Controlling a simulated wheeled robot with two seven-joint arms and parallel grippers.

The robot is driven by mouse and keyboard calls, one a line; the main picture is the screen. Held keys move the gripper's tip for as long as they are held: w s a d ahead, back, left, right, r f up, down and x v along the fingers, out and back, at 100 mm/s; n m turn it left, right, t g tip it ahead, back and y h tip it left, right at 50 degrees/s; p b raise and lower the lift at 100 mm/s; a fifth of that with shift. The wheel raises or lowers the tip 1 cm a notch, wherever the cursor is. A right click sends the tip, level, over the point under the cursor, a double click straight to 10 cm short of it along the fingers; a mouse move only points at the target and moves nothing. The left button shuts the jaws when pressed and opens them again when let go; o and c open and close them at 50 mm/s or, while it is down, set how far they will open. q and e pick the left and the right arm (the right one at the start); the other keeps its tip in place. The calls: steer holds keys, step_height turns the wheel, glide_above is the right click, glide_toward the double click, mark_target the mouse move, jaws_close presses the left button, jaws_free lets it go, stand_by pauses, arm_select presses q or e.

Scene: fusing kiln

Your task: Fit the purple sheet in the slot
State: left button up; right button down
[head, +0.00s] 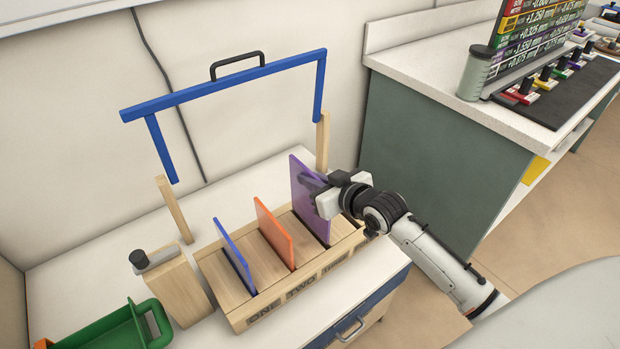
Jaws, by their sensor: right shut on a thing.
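The purple sheet (303,193) stands nearly upright at the right end of the wooden slotted block (257,315), at the slot by the word THREE. Its lower edge meets the block there; I cannot tell how deep it sits. My right gripper (318,193) is shut on the purple sheet near its right edge, with the arm coming in from the right. A blue sheet (234,255) stands in the slot by ONE, and an orange sheet (274,233) stands in the slot by TWO. My left gripper is not in view.
A blue frame with a black handle (230,86) rises behind the block on wooden posts (175,209). A wooden stand (175,287) and a green tray (150,321) are at left. A green counter (445,165) stands at right.

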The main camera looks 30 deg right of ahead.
steer(key=shift+w+r+p, duration=0.1)
steer(key=shift+r+p, duration=0.1)
steer(key=shift+p, duration=0.5)
stand_by(0.6)
step_height(320, 180, down, 7)
steer(key=b, duration=0.4)
steer(key=shift+r, duration=0.2)
stand_by(2.0)
steer(key=shift+f+b, duration=0.55)
steer(key=shift+f, duration=0.15)
steer(key=shift+f, duration=0.1)
